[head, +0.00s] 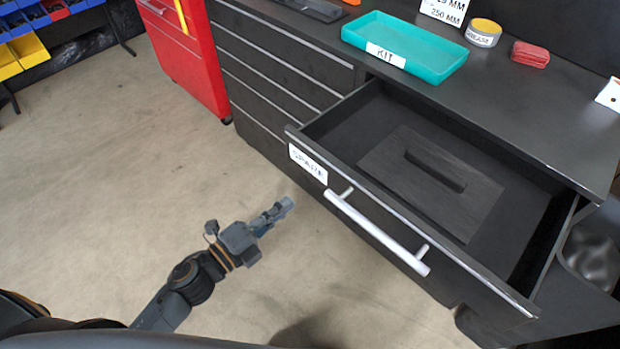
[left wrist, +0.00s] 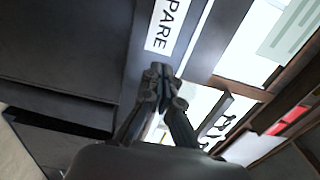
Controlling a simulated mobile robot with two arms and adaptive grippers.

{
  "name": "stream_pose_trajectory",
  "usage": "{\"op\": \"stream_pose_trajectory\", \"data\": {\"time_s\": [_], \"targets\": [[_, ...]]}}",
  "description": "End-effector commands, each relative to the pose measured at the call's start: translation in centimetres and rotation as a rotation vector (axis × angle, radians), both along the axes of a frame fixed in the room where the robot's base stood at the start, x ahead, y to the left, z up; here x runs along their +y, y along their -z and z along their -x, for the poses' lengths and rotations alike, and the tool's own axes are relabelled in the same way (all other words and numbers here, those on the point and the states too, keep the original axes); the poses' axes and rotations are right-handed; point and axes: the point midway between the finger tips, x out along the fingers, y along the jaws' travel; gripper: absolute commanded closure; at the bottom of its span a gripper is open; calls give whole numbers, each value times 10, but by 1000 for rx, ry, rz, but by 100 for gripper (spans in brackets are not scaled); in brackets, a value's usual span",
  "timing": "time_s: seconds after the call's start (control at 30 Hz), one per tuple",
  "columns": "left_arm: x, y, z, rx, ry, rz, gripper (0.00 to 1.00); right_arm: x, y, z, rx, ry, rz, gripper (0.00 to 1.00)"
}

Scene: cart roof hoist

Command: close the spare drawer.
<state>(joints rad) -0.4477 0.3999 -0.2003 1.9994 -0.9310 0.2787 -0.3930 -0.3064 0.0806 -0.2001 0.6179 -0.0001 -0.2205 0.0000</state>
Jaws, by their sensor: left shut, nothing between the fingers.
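The spare drawer (head: 335,200) is pulled open from the dark workbench. Its front carries a white SPARE label (head: 308,164) and a long silver bar handle (head: 376,232). Inside lies a dark insert (head: 430,183) with an oblong slot. My left gripper (head: 286,204) is shut and empty, out in front of the drawer's left end, below the label in the head view. In the left wrist view the shut fingers (left wrist: 162,78) point toward the drawer front, close to the SPARE label (left wrist: 166,25). Whether they touch it I cannot tell. My right gripper is not in view.
A teal KIT tray (head: 405,48), a yellow-lidded tin (head: 484,32) and a red cloth (head: 530,55) sit on the benchtop. A red cabinet (head: 190,55) stands left of the bench. Blue and yellow bins (head: 25,45) are at far left. The floor before the drawer is clear.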

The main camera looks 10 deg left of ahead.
Motion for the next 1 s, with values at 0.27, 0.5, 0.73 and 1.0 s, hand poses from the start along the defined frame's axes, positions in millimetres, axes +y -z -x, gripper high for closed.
{"op": "stream_pose_trajectory", "data": {"time_s": [0.27, 0.5, 0.73, 1.0], "targets": [[-34, -4, -50, -1, 0, 2, 100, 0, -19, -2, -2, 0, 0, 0], [-49, -1, -73, 1, -1, 2, 100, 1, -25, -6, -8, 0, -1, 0], [-52, 0, -77, 2, -1, 1, 100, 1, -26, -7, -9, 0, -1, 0], [-51, 0, -77, 2, -1, 1, 100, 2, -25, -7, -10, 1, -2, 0]]}}
